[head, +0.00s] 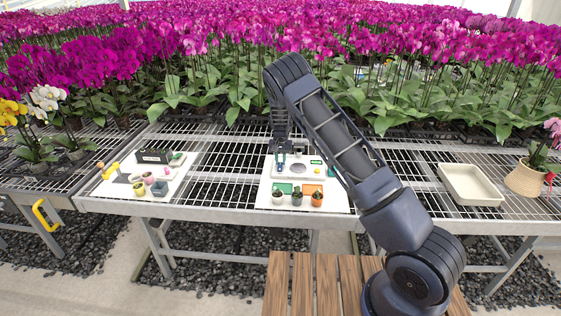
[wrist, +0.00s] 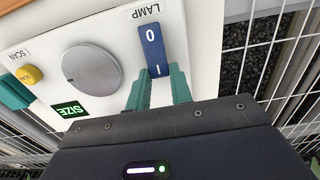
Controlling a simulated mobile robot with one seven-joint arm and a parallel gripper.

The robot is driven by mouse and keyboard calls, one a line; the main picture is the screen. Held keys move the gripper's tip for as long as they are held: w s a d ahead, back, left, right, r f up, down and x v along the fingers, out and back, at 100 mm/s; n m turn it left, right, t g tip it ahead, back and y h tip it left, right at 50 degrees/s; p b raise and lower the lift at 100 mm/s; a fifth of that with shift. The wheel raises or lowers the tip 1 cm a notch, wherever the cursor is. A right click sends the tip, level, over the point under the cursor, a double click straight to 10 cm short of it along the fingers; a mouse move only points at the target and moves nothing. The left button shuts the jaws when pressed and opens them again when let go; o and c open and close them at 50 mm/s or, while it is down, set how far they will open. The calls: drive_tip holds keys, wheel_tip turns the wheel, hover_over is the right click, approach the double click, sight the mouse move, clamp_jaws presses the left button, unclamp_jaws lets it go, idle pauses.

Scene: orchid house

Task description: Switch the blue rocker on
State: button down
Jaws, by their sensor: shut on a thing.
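The blue rocker (wrist: 152,48) is on a white panel (wrist: 115,22) under the label LAMP. It carries a 0 at the end near the label and an I at the end near my gripper. I cannot tell which end is pressed in. My gripper (wrist: 159,84) is shut on the rocker, its teal fingertips on either side of the I end.
A grey dial (wrist: 80,72), a yellow button (wrist: 28,74) and a green SIZE display (wrist: 71,109) share the panel. Three small potted plants (head: 297,196) stand in front. A cream tray (head: 470,186) sits to the right, and orchids crowd behind.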

drive_tip(key=shift+w+f+g, duration=0.15)
drive_tip(key=shift+f+g, duration=0.05)
drive_tip(key=shift+g, duration=0.4)
drive_tip(key=c, duration=1.2)
unclamp_jaws()
drive_tip(key=shift+c, duration=0.2)
wheel_tip(320, 180, up, 11)
drive_tip(key=w, duration=0.1)
drive_tip(key=shift+w+f, duration=0.1)
